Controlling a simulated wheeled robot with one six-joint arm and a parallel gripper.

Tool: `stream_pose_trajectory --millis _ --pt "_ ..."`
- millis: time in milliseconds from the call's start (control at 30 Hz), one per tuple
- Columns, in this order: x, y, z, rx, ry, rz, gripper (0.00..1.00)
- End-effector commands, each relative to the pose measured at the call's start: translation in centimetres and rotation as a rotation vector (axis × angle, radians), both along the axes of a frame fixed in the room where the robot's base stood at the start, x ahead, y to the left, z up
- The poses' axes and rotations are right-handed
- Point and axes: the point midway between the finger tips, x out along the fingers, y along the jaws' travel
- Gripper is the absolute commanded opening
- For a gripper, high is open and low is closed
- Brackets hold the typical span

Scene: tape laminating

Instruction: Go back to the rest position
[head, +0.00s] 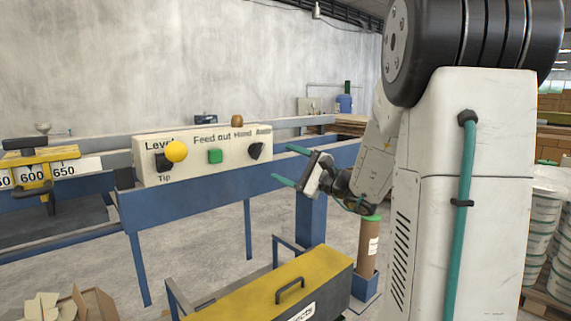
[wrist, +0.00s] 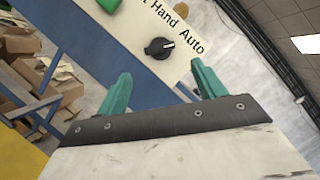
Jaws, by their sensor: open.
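My gripper (head: 283,165) is open and empty in the head view, with its two teal fingers pointing left toward the right end of the control panel (head: 185,172). In the wrist view my gripper (wrist: 158,88) shows both fingers apart, with nothing between them. Beyond the fingers is the black Hand/Auto knob (wrist: 158,48) on the panel; it also shows in the head view (head: 256,151). The fingers appear clear of the knob. The panel also carries a green Feed out button (head: 215,156) and a yellow ball-ended Level lever (head: 176,151).
Blue frame rails (head: 190,200) run below the panel. A yellow-topped box (head: 262,288) with a handle stands low in front. A brown tube (head: 368,245) stands in a blue holder under my arm. Cardboard pieces (head: 85,303) lie at lower left. White buckets (head: 548,205) are stacked at right.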

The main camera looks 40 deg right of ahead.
Motion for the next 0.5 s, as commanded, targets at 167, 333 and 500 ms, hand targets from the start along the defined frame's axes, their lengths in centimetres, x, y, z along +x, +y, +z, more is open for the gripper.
stream_pose_trajectory --millis 167,333,500 --pt "0.0 0.0 0.0 0.0 0.0 0.0 0.69" --pt "0.0 0.0 0.0 0.005 0.003 0.001 0.69" --pt "-0.6 2.2 -3.0 -0.032 0.125 0.096 0.69"
